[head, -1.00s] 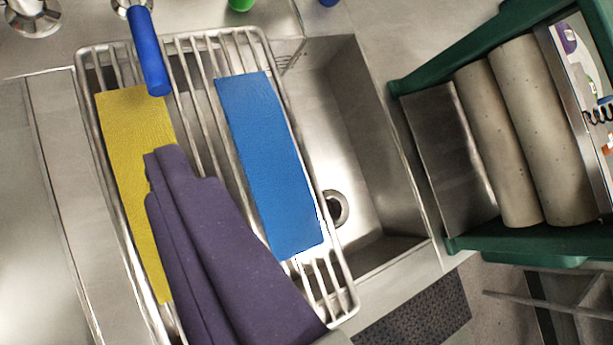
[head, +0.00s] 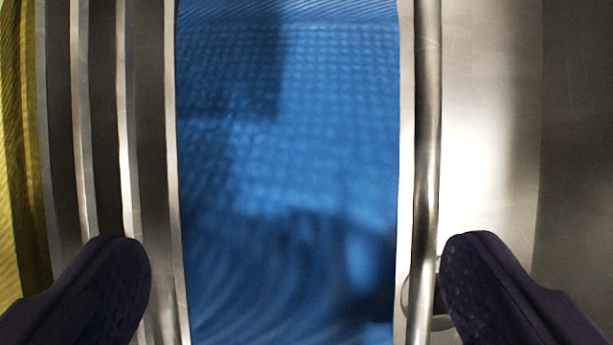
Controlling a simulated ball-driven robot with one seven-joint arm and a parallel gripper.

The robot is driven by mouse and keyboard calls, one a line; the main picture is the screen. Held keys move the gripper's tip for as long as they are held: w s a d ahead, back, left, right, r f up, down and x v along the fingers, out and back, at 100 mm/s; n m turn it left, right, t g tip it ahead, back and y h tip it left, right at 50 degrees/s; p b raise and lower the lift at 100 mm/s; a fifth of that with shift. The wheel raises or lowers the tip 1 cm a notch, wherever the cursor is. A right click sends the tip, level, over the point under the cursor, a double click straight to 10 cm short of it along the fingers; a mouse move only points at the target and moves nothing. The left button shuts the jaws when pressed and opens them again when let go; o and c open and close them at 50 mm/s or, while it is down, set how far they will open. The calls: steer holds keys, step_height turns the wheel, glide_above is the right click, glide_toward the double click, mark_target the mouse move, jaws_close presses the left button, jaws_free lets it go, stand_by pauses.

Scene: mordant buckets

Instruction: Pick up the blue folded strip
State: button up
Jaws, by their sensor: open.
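The blue folded strip (head: 290,150) fills the middle of the head view, running from top to bottom, with a woven-looking surface. It lies on the metal rack (head: 127,130), whose bars show on both sides of it. My gripper (head: 295,285) is open, with one dark fingertip to the left of the strip and one to the right. The strip lies between and beyond the fingertips, and I see no contact with it. Dark shadows fall on the strip. Its two ends are out of view.
A yellow strip (head: 12,150) shows at the far left edge. A thick rack rail (head: 426,130) runs along the right of the blue strip, near the right fingertip. The bare metal sink (head: 490,130) lies further right.

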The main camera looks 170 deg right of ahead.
steer(key=shift+w+f, duration=0.25)
steer(key=shift+f, duration=0.35)
steer(key=shift+a+r, duration=0.1)
steer(key=c, duration=1.1)
